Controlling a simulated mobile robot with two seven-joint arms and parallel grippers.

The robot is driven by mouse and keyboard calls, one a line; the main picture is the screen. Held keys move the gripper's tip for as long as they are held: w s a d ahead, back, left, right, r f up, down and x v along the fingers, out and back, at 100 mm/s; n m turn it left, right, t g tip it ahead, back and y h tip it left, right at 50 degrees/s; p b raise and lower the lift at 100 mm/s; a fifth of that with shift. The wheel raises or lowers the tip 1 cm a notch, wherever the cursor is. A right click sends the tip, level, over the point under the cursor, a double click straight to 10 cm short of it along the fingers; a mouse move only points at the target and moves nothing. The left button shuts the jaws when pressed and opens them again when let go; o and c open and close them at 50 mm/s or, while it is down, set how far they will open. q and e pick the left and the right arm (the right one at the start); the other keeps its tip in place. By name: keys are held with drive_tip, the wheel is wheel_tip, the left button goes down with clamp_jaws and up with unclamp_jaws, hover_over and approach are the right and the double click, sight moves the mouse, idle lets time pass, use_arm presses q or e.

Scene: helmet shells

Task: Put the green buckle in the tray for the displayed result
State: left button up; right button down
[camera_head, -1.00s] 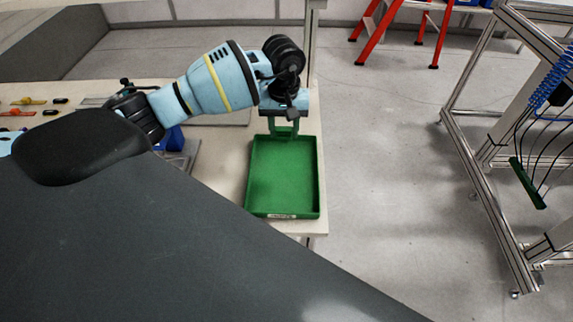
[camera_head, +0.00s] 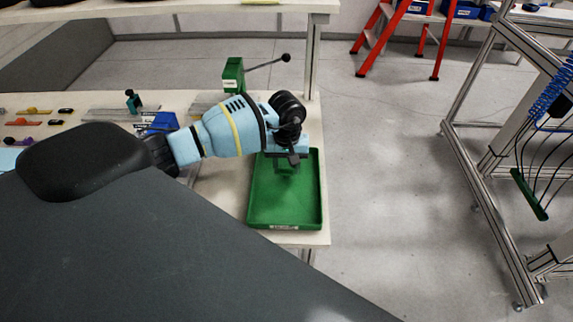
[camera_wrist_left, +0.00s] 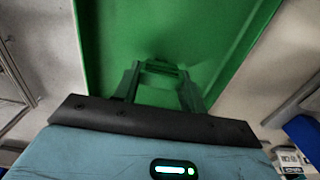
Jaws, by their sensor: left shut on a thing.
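The green tray (camera_head: 285,215) lies near the right end of the pale bench, and its floor fills much of the left wrist view (camera_wrist_left: 150,25). My left gripper (camera_head: 286,170) points down over the far part of the tray. In the left wrist view its fingers (camera_wrist_left: 160,76) are shut on a small green piece, the green buckle (camera_wrist_left: 160,67), which blends with the tray floor. Whether the buckle touches the floor I cannot tell. My right gripper is out of view. No readable result shows.
A green press with a black-knobbed lever (camera_head: 233,75) stands behind my left arm. The bench's right edge is close beside the tray. A metal frame (camera_head: 490,190) stands at the far right.

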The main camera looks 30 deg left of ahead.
sight(287, 166)
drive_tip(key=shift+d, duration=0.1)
use_arm(q)
drive_tip(key=shift+f, duration=0.2)
drive_tip(key=o, duration=1)
drive_tip(key=shift+c, duration=0.2)
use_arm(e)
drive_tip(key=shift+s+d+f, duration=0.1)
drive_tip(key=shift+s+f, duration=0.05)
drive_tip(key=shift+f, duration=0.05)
use_arm(q)
drive_tip(key=shift+r, duration=0.1)
drive_tip(key=shift+r, duration=0.4)
wheel_tip(287, 166, up, 12)
drive_tip(key=shift+f+b, duration=0.2)
drive_tip(key=shift+b, duration=0.15)
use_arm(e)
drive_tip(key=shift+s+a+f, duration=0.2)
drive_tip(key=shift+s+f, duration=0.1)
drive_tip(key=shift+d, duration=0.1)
